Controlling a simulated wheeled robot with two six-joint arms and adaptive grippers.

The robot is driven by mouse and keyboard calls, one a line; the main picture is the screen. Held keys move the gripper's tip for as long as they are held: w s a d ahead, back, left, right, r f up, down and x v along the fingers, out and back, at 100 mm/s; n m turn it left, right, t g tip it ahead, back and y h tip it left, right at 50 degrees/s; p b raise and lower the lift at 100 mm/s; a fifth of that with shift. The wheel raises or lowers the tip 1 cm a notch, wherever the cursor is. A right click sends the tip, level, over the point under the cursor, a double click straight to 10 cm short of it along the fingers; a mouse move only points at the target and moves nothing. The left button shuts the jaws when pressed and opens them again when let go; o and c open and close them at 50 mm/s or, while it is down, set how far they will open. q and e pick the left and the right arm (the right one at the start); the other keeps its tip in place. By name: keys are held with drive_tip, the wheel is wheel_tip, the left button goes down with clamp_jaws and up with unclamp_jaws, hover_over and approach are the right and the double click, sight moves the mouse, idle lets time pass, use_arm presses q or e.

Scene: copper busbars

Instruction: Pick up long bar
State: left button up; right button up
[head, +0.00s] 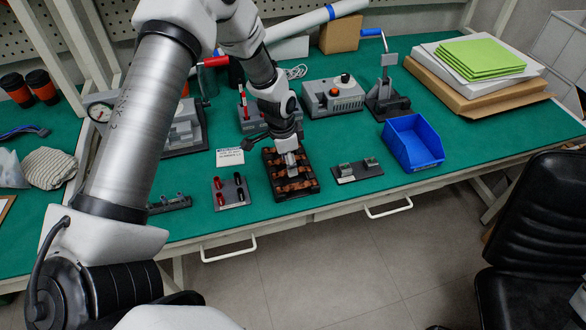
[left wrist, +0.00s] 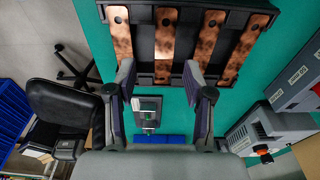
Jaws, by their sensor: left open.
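Several copper bars lie side by side in a black slotted tray (head: 313,186); it also shows in the left wrist view (left wrist: 186,19). I cannot tell for sure which is the long bar. My left gripper (head: 290,160) is over the tray, pointing down. In the left wrist view, my left gripper (left wrist: 160,78) is open with nothing between its fingers. One copper bar (left wrist: 164,45) lines up with the gap between the fingers, and another copper bar (left wrist: 207,42) is by the right finger.
A plate with red and black parts (head: 231,191) is left of the tray, and a small fixture (head: 357,170) is right of it. A blue bin (head: 413,143) stands farther right. A grey control box (head: 333,97) is behind. The green table's front edge is close to the tray.

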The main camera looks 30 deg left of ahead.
use_arm(q)
drive_tip(key=f, duration=0.3)
drive_tip(key=shift+w, duration=0.4)
drive_tip(key=shift+w+f, duration=0.25)
drive_tip(key=shift+s+r, duration=0.15)
drive_tip(key=shift+r, duration=0.05)
drive_tip(key=c, duration=0.4)
drive_tip(key=shift+s, duration=0.15)
clamp_jaws()
